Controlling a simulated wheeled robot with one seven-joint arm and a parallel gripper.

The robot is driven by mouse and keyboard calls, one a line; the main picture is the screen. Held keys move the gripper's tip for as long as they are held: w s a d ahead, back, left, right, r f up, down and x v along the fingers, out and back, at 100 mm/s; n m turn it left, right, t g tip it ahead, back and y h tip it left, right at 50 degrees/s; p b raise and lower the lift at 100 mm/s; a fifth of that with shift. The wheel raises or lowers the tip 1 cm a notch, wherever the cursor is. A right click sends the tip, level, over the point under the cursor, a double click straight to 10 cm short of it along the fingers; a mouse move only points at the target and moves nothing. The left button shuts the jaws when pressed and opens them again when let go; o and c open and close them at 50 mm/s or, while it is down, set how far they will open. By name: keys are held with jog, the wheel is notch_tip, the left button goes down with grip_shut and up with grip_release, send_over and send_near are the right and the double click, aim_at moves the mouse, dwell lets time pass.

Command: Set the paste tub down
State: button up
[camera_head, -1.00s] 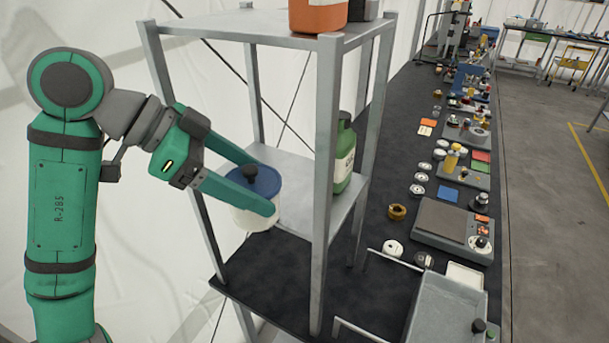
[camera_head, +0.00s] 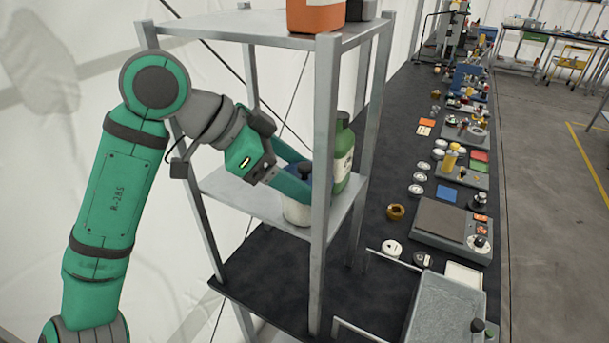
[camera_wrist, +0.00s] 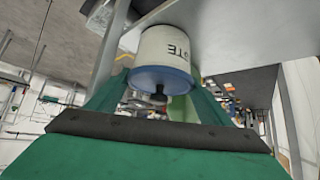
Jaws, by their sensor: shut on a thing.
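The paste tub (camera_head: 297,211) is a white cylinder with a blue lid and dark knob. In the head view it is at the middle shelf (camera_head: 240,195), behind the front post and partly hidden by my gripper (camera_head: 300,182). In the wrist view the tub (camera_wrist: 165,48) shows upside down with the letters "TE", between the green fingers of my gripper (camera_wrist: 155,95). The gripper is shut on the tub. The tub looks upright; I cannot tell whether its base touches the shelf.
A green bottle (camera_head: 343,160) stands on the same shelf, close behind the tub. The front post (camera_head: 323,180) is close beside the tub. An orange container (camera_head: 316,15) stands on the top shelf. The left part of the middle shelf is clear.

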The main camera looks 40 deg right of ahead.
jog(key=o, duration=1.1)
jog(key=v, duration=1.2)
jog(key=shift+r, duration=0.1)
jog(key=shift+w, duration=0.1)
